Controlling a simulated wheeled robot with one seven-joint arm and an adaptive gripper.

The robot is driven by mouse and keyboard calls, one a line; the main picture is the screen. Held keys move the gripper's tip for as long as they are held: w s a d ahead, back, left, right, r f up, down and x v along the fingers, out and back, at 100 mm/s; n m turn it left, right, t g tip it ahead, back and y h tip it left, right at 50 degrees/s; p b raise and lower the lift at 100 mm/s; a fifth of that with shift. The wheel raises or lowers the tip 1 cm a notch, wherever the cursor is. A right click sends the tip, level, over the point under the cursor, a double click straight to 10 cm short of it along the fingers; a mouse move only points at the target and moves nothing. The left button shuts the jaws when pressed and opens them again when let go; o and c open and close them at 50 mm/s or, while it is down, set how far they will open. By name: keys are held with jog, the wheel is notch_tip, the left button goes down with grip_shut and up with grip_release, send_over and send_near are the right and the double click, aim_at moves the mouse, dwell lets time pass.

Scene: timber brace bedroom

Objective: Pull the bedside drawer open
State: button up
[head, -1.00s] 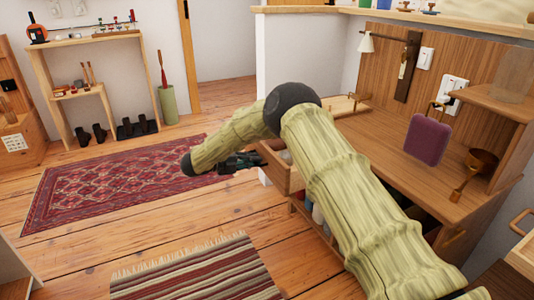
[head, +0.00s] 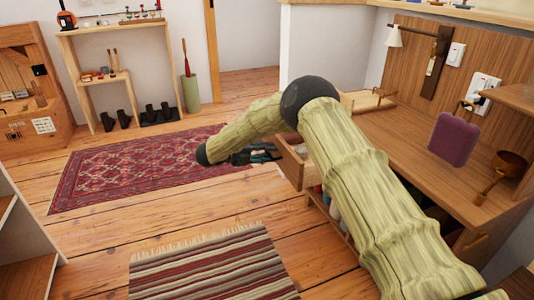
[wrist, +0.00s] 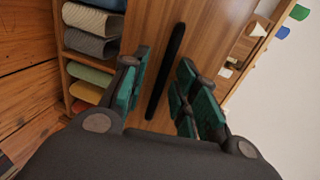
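The bedside drawer (head: 288,166) juts out from the left end of the wooden unit in the head view, standing partly open. Its wooden front (wrist: 205,45) fills the middle of the wrist view. A long black bar handle (wrist: 166,70) runs along that front. My gripper (wrist: 162,88) is open, with green-padded fingers on either side of the bar and a gap showing on both sides. In the head view my gripper (head: 258,153) is just left of the drawer front, and my forearm hides part of the unit.
Rolled towels (wrist: 92,45) sit in an open shelf beside the drawer front. The wooden unit's top (head: 420,150) carries a purple padded item (head: 453,138) and a brass pan (head: 509,163). A red rug (head: 130,170) and a striped rug (head: 205,270) lie on the open floor.

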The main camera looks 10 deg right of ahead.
jog(key=v, duration=1.2)
